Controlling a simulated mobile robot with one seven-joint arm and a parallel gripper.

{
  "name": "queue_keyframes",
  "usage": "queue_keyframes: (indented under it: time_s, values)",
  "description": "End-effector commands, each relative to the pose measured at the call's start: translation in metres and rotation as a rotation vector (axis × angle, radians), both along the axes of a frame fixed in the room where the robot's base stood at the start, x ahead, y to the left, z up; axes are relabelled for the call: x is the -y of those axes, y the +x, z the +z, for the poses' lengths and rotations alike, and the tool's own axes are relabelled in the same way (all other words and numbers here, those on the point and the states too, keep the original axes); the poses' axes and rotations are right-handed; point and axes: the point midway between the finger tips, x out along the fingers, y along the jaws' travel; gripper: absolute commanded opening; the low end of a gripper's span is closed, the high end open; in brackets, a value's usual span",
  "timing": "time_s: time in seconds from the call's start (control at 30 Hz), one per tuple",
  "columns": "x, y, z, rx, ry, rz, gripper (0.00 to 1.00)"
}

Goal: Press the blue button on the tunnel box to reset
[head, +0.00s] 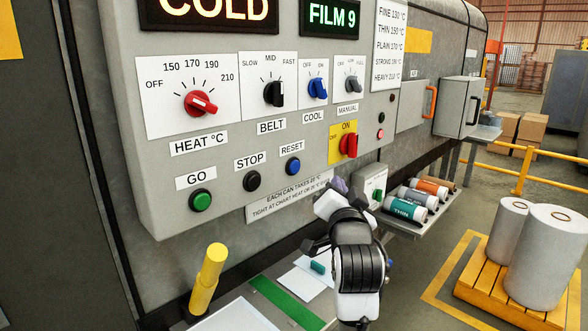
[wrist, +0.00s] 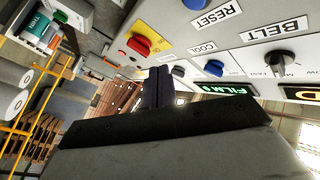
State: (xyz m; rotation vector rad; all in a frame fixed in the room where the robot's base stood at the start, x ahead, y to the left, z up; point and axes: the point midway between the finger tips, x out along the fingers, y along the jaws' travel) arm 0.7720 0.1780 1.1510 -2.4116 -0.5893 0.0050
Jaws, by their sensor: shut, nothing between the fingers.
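The blue RESET button (head: 293,166) is on the grey tunnel box (head: 225,120), under the RESET label and right of the black STOP button (head: 251,181). In the wrist view the blue button (wrist: 196,4) shows at the top edge, partly cut off. My gripper (head: 338,187) is below and right of the button in the head view, apart from it. In the wrist view my gripper's fingers (wrist: 159,86) are together and empty, pointing toward the panel's red switch side.
The green GO button (head: 201,200), red ON/OFF switch (head: 348,145) and blue COOL knob (head: 318,88) are nearby. Cans (head: 405,208) lie on a shelf to the right. The display (head: 208,10) reads COLD.

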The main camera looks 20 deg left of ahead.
Motion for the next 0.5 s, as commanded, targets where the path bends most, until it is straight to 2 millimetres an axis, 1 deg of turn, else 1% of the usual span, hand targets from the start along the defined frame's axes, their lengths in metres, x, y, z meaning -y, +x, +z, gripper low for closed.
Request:
queue_keyframes:
  time_s: [0.17, 0.27, 0.5]
  values:
    - [-0.006, 0.002, 0.000, 0.001, -0.001, 0.002, 0.00]
    - [-0.014, 0.004, 0.000, 0.003, -0.001, 0.002, 0.00]
    - [-0.047, 0.016, 0.000, 0.003, -0.001, 0.004, 0.00]
